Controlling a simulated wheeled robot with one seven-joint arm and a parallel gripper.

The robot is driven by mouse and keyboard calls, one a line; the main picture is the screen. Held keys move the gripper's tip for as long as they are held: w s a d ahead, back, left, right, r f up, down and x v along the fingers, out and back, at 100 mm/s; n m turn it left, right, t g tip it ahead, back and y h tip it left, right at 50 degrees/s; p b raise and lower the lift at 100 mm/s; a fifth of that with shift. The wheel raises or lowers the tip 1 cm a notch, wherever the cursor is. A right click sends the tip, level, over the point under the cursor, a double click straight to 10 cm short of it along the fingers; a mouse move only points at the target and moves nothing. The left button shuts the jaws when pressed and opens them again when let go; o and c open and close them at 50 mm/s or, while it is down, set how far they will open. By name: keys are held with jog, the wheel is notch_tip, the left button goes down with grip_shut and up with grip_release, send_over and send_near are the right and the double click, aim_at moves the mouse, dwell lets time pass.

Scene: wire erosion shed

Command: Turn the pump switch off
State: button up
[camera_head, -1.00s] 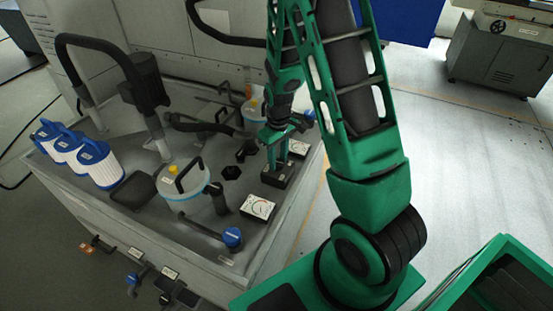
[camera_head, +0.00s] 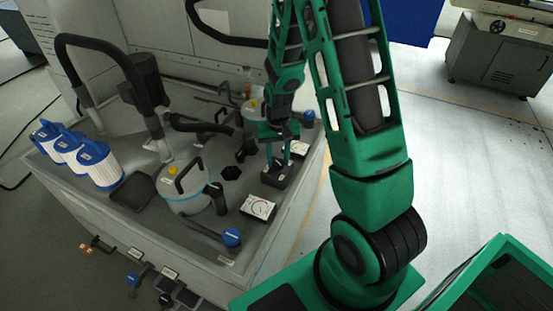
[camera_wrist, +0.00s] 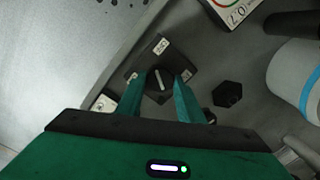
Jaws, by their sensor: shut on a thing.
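The pump switch (camera_wrist: 161,62) is a dark block with a black rotary knob, a white pointer line and small white labels around it, seen in the wrist view. In the head view its black box (camera_head: 277,178) sits on the grey tank top, below my arm. My gripper (camera_wrist: 167,92) points down at it, with a green finger on each side of the knob, shut on the knob. In the head view my gripper (camera_head: 278,158) stands on the box and hides most of the knob. The label wording is too small to read surely.
A white gauge (camera_head: 258,207) lies in front of the switch, another (camera_head: 298,149) behind it. A lidded canister (camera_head: 183,188) with a black handle stands to the left. A blue-knobbed valve (camera_head: 232,237) is near the front edge. Blue-white filters (camera_head: 100,165) stand far left.

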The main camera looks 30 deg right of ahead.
aim_at(278, 162)
jog(key=shift+w, duration=0.15)
jog(key=o, duration=1.1)
jog(key=shift+c, duration=0.2)
jog(key=shift+r, duration=0.15)
notch_tip(278, 162, up, 10)
jog(key=shift+r, duration=0.25)
jog(key=s+d+r, duration=0.1)
jog(key=s+r, duration=0.3)
jog(key=s, duration=0.5)
jog(key=s+d+r+m, duration=0.1)
jog(key=s+r, duration=0.3)
jog(key=s, duration=0.5)
jog(key=s+d+r, duration=0.1)
jog(key=s+r, duration=0.3)
jog(key=s, duration=0.5)
jog(key=shift+s+d+r+m, duration=0.15)
jog(key=shift+d+r+m, duration=0.1)
jog(key=shift+d+m, duration=0.05)
